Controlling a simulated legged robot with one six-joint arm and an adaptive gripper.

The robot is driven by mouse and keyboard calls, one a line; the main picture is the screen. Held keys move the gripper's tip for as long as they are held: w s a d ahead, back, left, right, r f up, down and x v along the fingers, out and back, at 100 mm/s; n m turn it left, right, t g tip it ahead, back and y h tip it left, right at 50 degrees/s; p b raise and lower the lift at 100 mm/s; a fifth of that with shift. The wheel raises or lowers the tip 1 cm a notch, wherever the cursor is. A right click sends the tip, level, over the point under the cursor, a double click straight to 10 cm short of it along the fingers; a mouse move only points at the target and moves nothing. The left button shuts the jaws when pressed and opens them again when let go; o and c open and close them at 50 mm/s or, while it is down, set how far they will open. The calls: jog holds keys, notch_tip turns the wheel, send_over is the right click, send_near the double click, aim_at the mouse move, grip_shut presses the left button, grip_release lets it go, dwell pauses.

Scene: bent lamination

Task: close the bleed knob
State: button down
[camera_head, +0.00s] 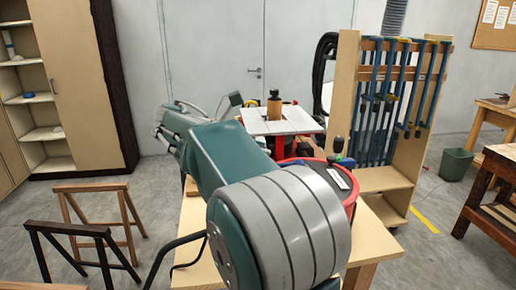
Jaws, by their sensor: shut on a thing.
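My own arm, a large banded grey joint with a teal link, fills the middle of the head view and hides much of the bench. My gripper cannot be made out; the arm's far end at the left is small and cluttered. A round red-rimmed vessel (351,209) sits on the wooden bench, partly behind my arm, with a white label on its dark top. A small black knob-like part (338,145) stands upright at its back edge, beside a blue-green piece. I cannot tell whether this is the bleed knob, nor how far it is turned.
A brown bottle (274,105) stands on a pale board (285,125) behind my arm. A clamp rack (400,115) stands behind at right. Wooden trestles (88,232) are at left, a cabinet (75,75) behind them.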

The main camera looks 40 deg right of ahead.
jog(key=shift+s+d+m+g+y, duration=0.15)
jog(key=shift+m+g+y, duration=0.75)
jog(key=shift+m+g, duration=0.5)
jog(key=shift+c, duration=1.3)
grip_release()
jog(key=shift+s, duration=0.15)
jog(key=shift+w, duration=0.2)
